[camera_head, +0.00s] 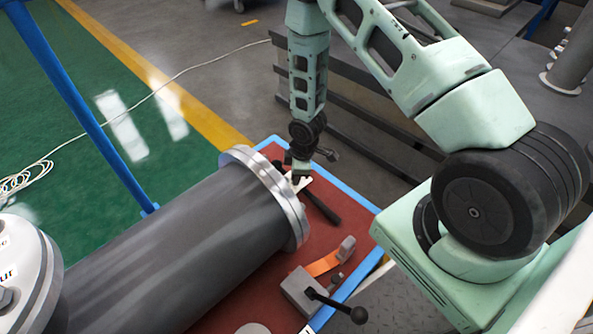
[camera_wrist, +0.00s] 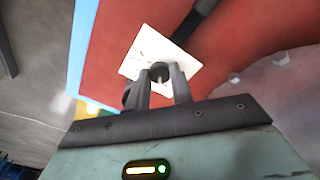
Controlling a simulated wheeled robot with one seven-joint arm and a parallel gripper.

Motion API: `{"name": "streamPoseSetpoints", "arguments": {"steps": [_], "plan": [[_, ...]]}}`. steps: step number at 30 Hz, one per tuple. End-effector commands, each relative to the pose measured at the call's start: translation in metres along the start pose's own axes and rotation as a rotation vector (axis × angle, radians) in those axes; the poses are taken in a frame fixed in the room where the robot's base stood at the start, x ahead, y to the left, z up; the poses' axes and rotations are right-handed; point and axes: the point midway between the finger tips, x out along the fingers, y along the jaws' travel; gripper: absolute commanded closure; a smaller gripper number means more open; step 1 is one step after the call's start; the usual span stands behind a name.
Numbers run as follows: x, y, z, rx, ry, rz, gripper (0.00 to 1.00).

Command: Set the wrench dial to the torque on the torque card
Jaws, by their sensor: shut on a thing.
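The torque wrench (camera_head: 322,207) is a dark bar lying on the red bench top beside the shell's flange. Its dark handle also shows in the wrist view (camera_wrist: 195,20). A white card (camera_head: 304,183) is at my fingertips and overlaps the middle of the wrench. In the wrist view the card (camera_wrist: 146,48) has faint, unreadable marks and hides part of the bar. My gripper (camera_wrist: 162,76) is shut there, with a small dark round piece between its fingertips in front of the card. It also shows in the head view (camera_head: 300,175). The dial cannot be made out.
The large grey flanged shell (camera_head: 180,240) lies left of my gripper, its flange ring (camera_head: 285,195) close by. A clamp with a black-knobbed lever (camera_head: 310,292) and an orange-and-grey piece (camera_head: 325,262) stand at the bench's near right. The blue bench edge (camera_head: 350,195) runs along the right.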

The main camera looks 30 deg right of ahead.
Motion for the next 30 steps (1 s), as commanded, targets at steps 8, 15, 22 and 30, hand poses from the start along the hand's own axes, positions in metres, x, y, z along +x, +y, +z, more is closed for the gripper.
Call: {"name": "streamPoseSetpoints", "arguments": {"steps": [8, 15, 22, 30], "plan": [[-0.0002, 0.0, -0.0003, 0.042, 0.0, 0.002, 1.0], [0.0001, -0.0001, -0.0005, 0.044, 0.001, 0.002, 1.0], [0.0001, -0.0002, -0.0006, 0.043, 0.001, 0.002, 0.55], [-0.0012, -0.0001, -0.0005, 0.043, 0.001, 0.002, 0.55]]}}
